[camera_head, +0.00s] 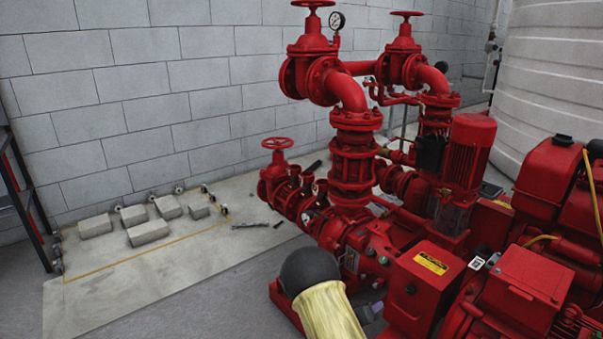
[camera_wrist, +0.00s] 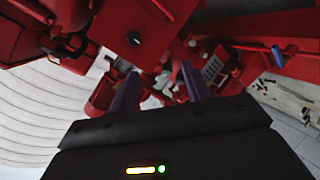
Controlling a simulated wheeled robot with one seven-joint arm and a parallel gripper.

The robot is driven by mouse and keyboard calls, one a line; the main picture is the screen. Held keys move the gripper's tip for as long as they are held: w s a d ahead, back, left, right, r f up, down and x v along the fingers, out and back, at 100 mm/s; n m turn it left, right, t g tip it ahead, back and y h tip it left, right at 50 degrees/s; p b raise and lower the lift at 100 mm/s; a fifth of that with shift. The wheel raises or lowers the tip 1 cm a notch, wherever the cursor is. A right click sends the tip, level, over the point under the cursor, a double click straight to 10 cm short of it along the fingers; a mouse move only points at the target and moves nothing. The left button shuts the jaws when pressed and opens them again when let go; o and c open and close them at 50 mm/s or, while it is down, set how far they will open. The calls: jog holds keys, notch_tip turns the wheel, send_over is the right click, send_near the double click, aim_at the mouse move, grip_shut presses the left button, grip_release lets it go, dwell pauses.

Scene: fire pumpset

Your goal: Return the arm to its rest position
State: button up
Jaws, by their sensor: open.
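My arm (camera_head: 326,300) shows at the bottom middle of the head view, with a dark rounded joint and a pale yellow link. It is in front of the red pumpset (camera_head: 370,240). Red pump parts and small pale fittings (camera_wrist: 165,82) show beyond the fingers. I cannot tell how far they are from the fingertips. Nothing is held.
Red valves with handwheels (camera_head: 312,45) rise above the pumps. A red box with a yellow label (camera_head: 425,275) is right of my arm. A ribbed white tank (camera_head: 550,70) stands at the right. Grey blocks (camera_head: 148,232) lie on the floor at left, with open floor before them.

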jog(key=s+a+r+m+g+y+p, duration=0.1)
jog(key=s+a+r+m+g+y, duration=0.3)
jog(key=s+r+y, duration=0.6)
jog(key=s+a+r+n+g+p, duration=0.1)
jog(key=s+r+g, duration=0.1)
jog(key=s+r, duration=0.5)
jog(key=s+r+n+g, duration=0.1)
jog(key=s+r+n, duration=0.15)
jog(key=s, duration=0.95)
jog(key=w+p+v, duration=0.2)
jog(key=p+v, duration=1)
jog(key=w+a+r+p+v, duration=0.1)
jog(key=w+p+v, duration=0.2)
jog(key=p+v, duration=1)
jog(key=w+a+r+p+v, duration=0.1)
jog(key=w+p+v, duration=0.2)
jog(key=p+v, duration=0.9)
jog(key=shift+w+r+m+h+p, duration=0.2)
jog(key=shift+w+m+h+p, duration=0.2)
jog(key=shift+w, duration=0.2)
jog(key=shift+c, duration=0.4)
